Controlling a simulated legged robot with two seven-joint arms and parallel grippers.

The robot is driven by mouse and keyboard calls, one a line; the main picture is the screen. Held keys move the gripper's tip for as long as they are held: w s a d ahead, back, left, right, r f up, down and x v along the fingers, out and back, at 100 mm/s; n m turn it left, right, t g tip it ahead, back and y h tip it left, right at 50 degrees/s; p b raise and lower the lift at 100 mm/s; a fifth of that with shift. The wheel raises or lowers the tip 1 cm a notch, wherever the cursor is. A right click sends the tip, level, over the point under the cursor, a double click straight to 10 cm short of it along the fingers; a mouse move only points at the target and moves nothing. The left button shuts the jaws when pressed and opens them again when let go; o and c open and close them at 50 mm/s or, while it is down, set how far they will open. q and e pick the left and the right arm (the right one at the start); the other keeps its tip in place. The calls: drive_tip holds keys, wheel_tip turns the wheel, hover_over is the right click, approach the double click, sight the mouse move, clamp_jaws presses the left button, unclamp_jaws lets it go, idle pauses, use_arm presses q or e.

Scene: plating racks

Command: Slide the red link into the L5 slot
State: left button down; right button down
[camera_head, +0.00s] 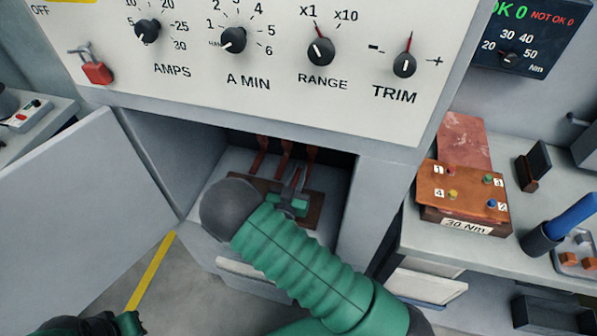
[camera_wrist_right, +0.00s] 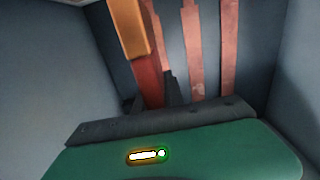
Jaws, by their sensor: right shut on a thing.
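My right gripper (camera_head: 298,188) is inside the open bay under the control panel. In the right wrist view its dark fingers (camera_wrist_right: 168,92) are shut on the red link (camera_wrist_right: 148,84), which stands up from them. An orange block-like piece (camera_wrist_right: 131,30) shows directly above the red part; I cannot tell whether it belongs to the link. Several copper-coloured bars (camera_wrist_right: 194,50) stand behind and to the right. No L5 label is readable, and the slot cannot be made out. My left gripper (camera_head: 128,324) is partly seen at the bottom left edge, its jaws unclear.
The bay's side wall (camera_head: 358,190) is close to the right of my arm. An open grey door panel (camera_head: 85,190) stands left. The panel with knobs (camera_head: 270,90) overhangs the bay. A bench (camera_head: 430,240) at right holds a 30 Nm block (camera_head: 462,195).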

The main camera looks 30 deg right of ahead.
drive_tip(key=shift+f+b, duration=2.1)
drive_tip(key=shift+f, duration=0.85)
drive_tip(key=c, duration=1.3)
unclamp_jaws()
drive_tip(key=shift+c, duration=0.2)
